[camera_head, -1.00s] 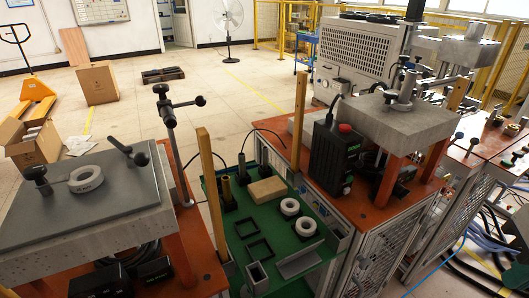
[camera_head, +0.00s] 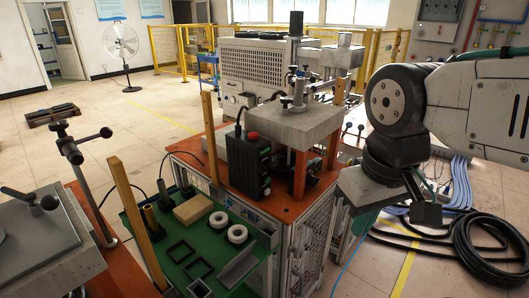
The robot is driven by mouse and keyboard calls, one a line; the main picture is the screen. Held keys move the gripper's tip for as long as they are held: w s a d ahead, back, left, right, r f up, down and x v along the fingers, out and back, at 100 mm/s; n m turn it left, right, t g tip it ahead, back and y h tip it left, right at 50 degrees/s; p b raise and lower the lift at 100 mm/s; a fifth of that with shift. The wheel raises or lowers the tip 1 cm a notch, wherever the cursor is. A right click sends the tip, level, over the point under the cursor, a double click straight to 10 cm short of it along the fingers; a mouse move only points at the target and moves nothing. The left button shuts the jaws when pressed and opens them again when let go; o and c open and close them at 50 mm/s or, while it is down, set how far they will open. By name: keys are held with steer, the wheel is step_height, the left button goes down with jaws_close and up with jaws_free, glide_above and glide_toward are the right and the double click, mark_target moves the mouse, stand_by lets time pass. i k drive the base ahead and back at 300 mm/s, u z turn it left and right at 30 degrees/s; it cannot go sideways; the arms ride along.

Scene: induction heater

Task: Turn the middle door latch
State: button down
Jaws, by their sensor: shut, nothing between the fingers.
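The cabinet (camera_head: 312,235) with mesh side panels and a metal frame stands under the orange worktop, right of centre. Its door latches are too small and dark to tell apart, so I cannot make out the middle one. My arm comes in from the right, with its round dark wrist joint above the floor. My gripper (camera_head: 425,212) hangs below the wrist, to the right of the cabinet and apart from its mesh side. It is shut and empty. Part of the right-hand bench is hidden behind my arm.
A grey slab with a clamp (camera_head: 290,122) and a black control box with a red button (camera_head: 248,165) stand on the orange worktop. A green tray (camera_head: 215,262) is at the left. Black hoses (camera_head: 495,250) and blue cables lie on the floor at right.

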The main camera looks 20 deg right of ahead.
mark_target(298, 252)
steer(key=u, duration=0.05)
steer(key=k, duration=0.5)
steer(key=u, duration=1.75)
steer(key=i, duration=1)
steer(key=z, duration=1.8)
